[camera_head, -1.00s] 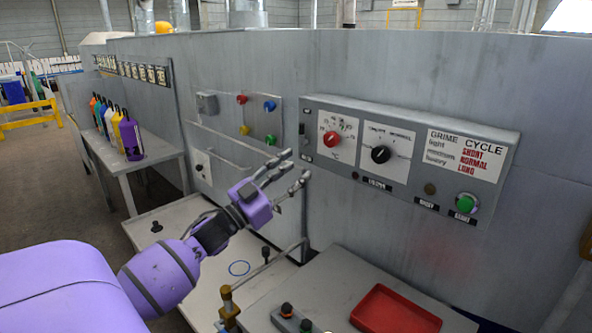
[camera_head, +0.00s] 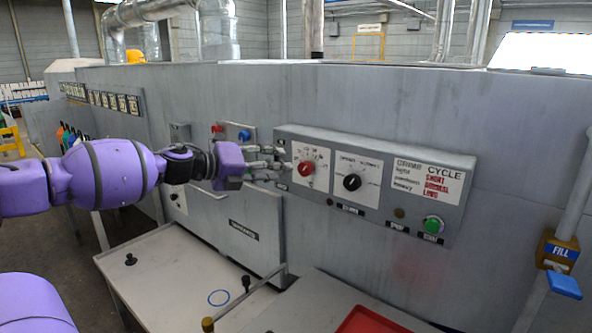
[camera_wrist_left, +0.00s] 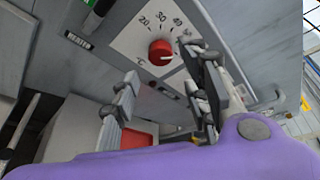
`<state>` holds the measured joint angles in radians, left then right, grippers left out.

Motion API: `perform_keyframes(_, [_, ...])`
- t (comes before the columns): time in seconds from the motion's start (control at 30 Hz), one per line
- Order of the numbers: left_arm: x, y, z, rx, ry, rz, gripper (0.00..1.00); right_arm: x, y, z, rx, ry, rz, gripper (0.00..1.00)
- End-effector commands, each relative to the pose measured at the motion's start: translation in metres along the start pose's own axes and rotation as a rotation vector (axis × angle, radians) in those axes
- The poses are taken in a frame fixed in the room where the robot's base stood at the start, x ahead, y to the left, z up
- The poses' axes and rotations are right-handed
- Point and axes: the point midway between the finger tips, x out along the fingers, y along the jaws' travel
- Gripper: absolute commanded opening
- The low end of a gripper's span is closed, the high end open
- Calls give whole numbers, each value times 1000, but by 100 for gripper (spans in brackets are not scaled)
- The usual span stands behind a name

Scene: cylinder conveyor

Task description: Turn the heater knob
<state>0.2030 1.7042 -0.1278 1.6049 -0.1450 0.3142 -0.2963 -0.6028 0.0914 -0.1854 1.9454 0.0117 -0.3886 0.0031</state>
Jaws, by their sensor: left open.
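The heater knob is a red round knob (camera_head: 305,169) on a white temperature dial at the left of the grey control box. In the left wrist view the red knob (camera_wrist_left: 160,52) has a white pointer line, with numbers and a °C mark around it. My left gripper (camera_head: 286,165) is open just left of the dial in the head view, its fingers pointing at the box. In the left wrist view its fingers (camera_wrist_left: 162,70) are spread, and the knob shows between and beyond them, apparently untouched. My right gripper is out of view.
A black knob (camera_head: 352,183) sits right of the red one on the grey control box (camera_head: 458,160), with a green button (camera_head: 433,224) lower right. A red tray (camera_head: 372,322) lies on the bench below. A blue button (camera_head: 245,135) shows behind my arm.

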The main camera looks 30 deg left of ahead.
Motion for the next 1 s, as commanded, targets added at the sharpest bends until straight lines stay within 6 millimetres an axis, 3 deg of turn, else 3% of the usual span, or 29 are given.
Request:
perform_keyframes(0.27, [7,7,-2,149,4,6,42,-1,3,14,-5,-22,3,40])
perform_keyframes(0.67, [59,12,-5,146,5,7,42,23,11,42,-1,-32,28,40])
perform_keyframes(1.0, [77,7,-3,144,2,3,42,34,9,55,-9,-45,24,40])
